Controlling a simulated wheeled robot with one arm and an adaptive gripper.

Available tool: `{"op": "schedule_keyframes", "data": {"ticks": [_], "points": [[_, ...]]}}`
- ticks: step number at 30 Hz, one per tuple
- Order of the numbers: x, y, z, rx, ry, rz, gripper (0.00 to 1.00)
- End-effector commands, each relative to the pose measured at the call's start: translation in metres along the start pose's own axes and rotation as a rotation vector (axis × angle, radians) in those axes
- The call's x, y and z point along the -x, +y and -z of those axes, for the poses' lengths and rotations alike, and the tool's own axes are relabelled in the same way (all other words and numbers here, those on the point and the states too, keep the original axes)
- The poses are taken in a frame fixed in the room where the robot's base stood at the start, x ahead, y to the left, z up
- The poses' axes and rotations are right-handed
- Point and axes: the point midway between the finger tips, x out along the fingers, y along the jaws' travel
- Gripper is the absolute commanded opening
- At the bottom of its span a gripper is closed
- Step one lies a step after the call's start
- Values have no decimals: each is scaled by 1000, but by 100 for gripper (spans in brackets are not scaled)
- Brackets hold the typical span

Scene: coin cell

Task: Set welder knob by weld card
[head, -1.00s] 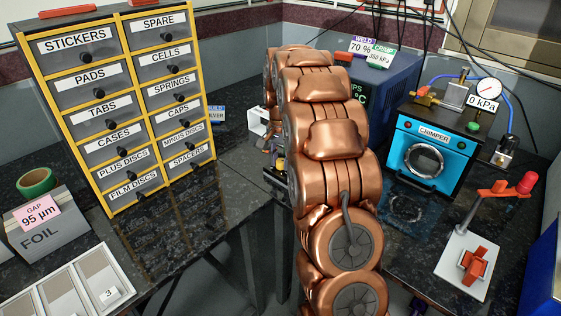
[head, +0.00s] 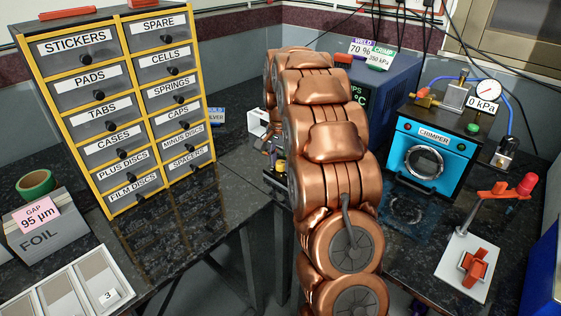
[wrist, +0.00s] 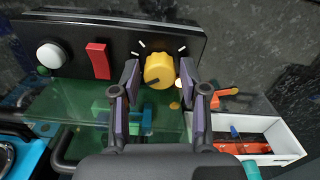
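The weld card (head: 359,48), white and purple and reading 70 %, stands on top of the blue box at the back in the head view. In the wrist view, the yellow welder knob (wrist: 158,70) sits on a dark panel (wrist: 70,28), with white tick marks around its upper side and a dark pointer mark on its face. My gripper (wrist: 159,82) is open, with one finger on each side of the knob and small gaps showing. Whether either finger touches it I cannot tell. In the head view my copper arm hides the gripper and knob.
The panel also carries a red switch (wrist: 98,60) and a white button (wrist: 51,54). A white tray (wrist: 284,142) with red and blue items lies at the lower right there. In the head view, a crimp card (head: 380,60) stands beside the weld card, and the blue crimper (head: 424,157) is right of my arm.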

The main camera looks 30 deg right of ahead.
Motion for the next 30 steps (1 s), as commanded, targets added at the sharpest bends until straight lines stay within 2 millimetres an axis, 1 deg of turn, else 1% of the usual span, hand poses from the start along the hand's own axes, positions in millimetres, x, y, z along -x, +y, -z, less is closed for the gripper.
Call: {"op": "schedule_keyframes", "data": {"ticks": [5,8,19,24,30], "points": [[3,0,0,0,0,0,44],[13,0,0,0,1,1,44],[76,0,1,0,4,4,44],[98,0,1,0,2,2,44],[114,0,1,0,1,1,44]]}}
